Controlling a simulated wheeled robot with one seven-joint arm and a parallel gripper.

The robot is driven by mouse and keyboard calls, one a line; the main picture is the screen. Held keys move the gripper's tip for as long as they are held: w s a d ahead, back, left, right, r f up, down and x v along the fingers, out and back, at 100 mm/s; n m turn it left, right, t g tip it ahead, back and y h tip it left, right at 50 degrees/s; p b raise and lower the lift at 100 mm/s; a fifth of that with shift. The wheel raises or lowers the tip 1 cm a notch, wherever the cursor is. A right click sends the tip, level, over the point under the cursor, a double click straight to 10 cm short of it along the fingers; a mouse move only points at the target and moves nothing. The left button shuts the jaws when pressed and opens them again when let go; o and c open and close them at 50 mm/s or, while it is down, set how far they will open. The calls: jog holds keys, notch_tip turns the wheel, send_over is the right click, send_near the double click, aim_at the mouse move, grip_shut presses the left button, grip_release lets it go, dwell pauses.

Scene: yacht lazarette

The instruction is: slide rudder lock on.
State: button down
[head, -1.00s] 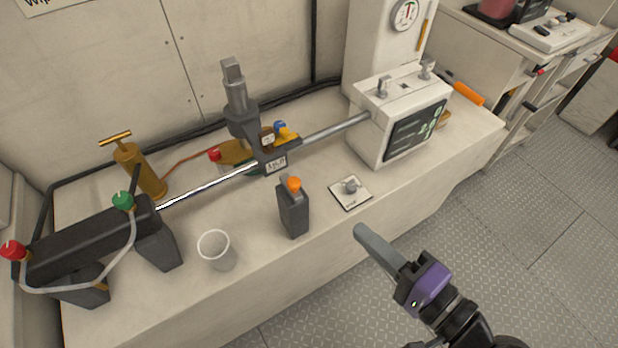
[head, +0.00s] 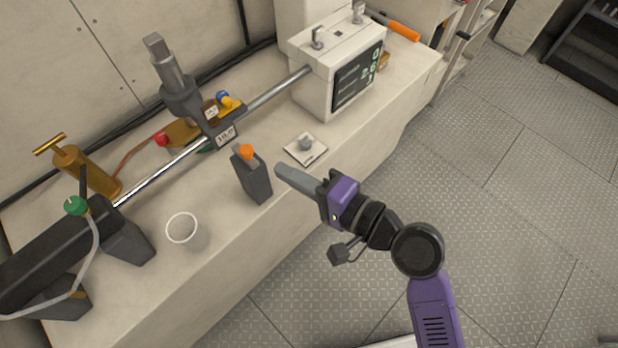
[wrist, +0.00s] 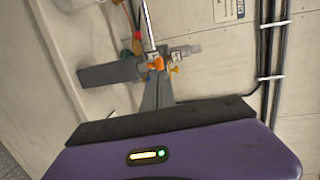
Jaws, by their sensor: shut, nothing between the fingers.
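A dark grey upright block with an orange knob (head: 252,178) stands on the bench and looks like the rudder lock; its label cannot be read. My gripper (head: 282,172) is shut and empty. In the head view its tip appears just right of the block, apparently apart from it; the depth gap is unclear.
A white plate with a grey knob (head: 305,149) lies right of the block. A white box with a display (head: 340,75) stands at the right, and a brass pump (head: 85,172) at the left. The floor in front is clear.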

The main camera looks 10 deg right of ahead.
aim_at(251, 149)
jog(key=p+x, duration=0.1)
jog(key=x, duration=0.5)
jog(key=shift+w+a, duration=0.15)
jog(key=shift+w, duration=0.05)
jog(key=shift+w, duration=0.1)
jog(key=shift+r+x, duration=0.2)
jog(key=shift+x, duration=1.4)
jog(key=shift+w+r, duration=0.1)
jog(key=shift+w, duration=0.05)
